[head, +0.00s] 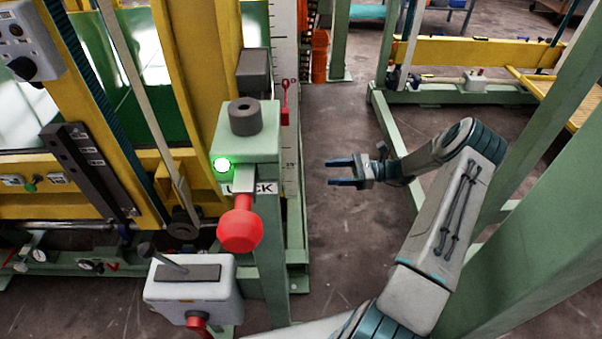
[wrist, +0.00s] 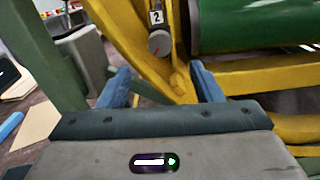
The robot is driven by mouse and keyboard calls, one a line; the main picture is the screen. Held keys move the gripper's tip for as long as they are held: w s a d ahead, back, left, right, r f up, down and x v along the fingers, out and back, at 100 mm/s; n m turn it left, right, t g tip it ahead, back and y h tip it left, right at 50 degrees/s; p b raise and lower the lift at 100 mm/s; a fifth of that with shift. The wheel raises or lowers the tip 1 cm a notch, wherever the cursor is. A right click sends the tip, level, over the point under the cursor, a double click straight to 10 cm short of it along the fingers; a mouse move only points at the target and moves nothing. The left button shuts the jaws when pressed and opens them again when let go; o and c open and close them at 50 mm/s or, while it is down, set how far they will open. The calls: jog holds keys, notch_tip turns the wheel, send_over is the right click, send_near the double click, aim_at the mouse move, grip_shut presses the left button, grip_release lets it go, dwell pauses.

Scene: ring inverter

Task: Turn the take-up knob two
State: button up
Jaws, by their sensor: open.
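In the wrist view, a round grey knob (wrist: 160,42) with a small red mark sits on a yellow frame, just under a white label (wrist: 157,17) reading "2". My gripper (wrist: 163,85) has its two blue fingers apart, with nothing between them. In the picture the knob lies above and between the fingertips, apart from them. In the head view, my gripper (head: 331,172) is open, fingers pointing left, in free space right of the green post. I cannot make out the numbered knob in the head view.
A green post (head: 272,245) carries a red ball handle (head: 240,230), a lit green lamp (head: 222,165) and a "LOCK" label. A grey lever box (head: 190,290) stands lower left. A green roller (wrist: 250,25) is beside the knob. A thick green beam (head: 540,240) stands right of my arm.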

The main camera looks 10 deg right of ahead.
aim_at(292, 174)
jog(key=w+a, duration=0.2)
jog(key=a, duration=0.8)
jog(key=shift+a+p, duration=0.2)
jog(key=shift+p, duration=0.25)
jog(key=c, duration=1)
